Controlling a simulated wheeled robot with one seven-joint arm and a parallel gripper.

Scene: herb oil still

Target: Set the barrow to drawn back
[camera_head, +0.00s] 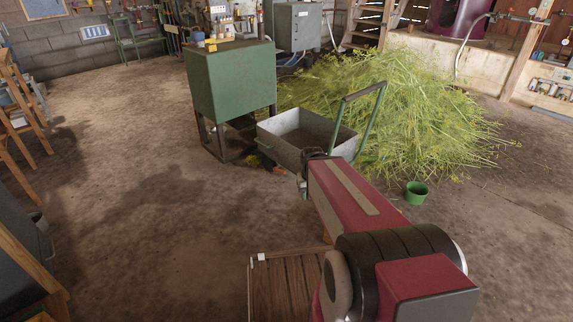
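The barrow (284,150) is a grey metal tray with a green handle frame (371,118) and a dark crossbar at its top. It stands on the floor in the middle of the view, between a green cabinet and a heap of cut herbs. The tray looks empty where I can see into it. My red arm reaches forward from the bottom right, and my gripper (305,182) is at the near right end of the barrow. The arm hides part of the barrow's near end and its lower parts. I cannot make out the fingertips or whether they touch the barrow.
The green cabinet (232,85) stands close on the barrow's left, with bottles on top. The herb heap (430,115) lies behind and right. A green pot (416,192) sits on the floor at right. A slatted wooden surface (285,288) is at the bottom. The floor at left is clear.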

